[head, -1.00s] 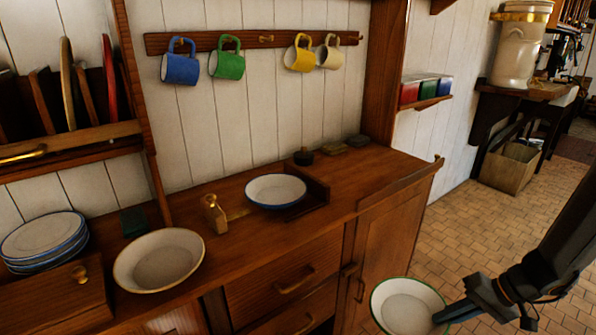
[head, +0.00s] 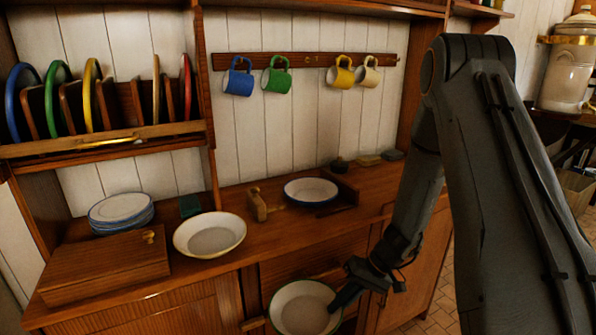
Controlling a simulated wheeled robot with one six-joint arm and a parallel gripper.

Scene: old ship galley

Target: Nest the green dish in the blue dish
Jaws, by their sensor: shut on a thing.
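The green dish (head: 303,307), white inside with a green rim, is held at its right edge by my gripper (head: 341,298). It is in front of the counter, below the level of its top, and looks tilted towards the camera. My gripper is shut on its rim. The blue dish (head: 311,190), white with a dark blue rim, sits on the counter further back, beside a low wooden ledge. It looks empty. The green dish is apart from it, nearer to the camera and lower in the view.
A cream dish (head: 209,236) stands on the counter at left, near a wooden block-shaped thing (head: 258,207). Blue-rimmed plates (head: 121,212) are stacked further left, behind a wooden box (head: 105,268). Mugs (head: 277,77) hang above, and a plate rack (head: 100,140) is at upper left.

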